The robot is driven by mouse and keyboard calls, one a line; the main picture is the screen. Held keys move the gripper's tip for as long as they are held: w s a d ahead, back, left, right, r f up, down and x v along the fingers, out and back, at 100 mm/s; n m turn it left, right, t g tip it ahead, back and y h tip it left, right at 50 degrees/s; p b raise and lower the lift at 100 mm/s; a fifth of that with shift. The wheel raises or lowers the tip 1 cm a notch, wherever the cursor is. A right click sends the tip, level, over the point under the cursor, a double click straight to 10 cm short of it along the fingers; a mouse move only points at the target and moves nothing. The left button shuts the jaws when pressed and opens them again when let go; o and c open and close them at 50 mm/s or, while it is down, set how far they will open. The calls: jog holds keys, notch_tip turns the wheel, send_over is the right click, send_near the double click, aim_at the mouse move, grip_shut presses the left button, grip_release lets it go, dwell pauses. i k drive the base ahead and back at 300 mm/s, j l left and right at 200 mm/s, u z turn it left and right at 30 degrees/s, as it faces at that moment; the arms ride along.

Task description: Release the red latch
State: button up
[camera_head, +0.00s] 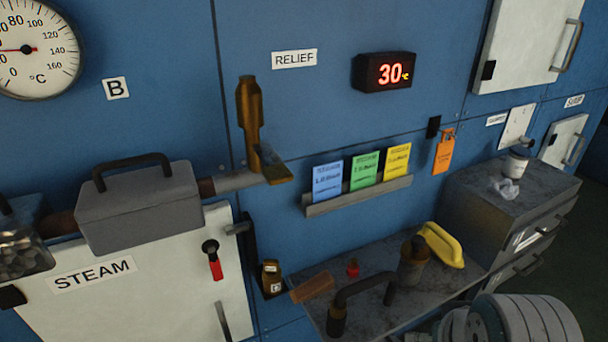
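The red latch (214,263) is a small red handle hanging down from a black round knob. It sits on the white STEAM door (150,308), near the door's upper right corner. A grey handle (223,322) shows below it, cut off by the bottom edge. My gripper is not in view, so its state does not show.
A grey box (140,208) with a black handle sticks out above the door. A brass relief fitting (250,115) stands right of it. A small brown bottle (271,278) is mounted right of the latch. A grey bench (372,318) holds a yellow handle-shaped item (440,246).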

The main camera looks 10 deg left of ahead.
aim_at(210, 247)
jog(key=u, duration=1.4)
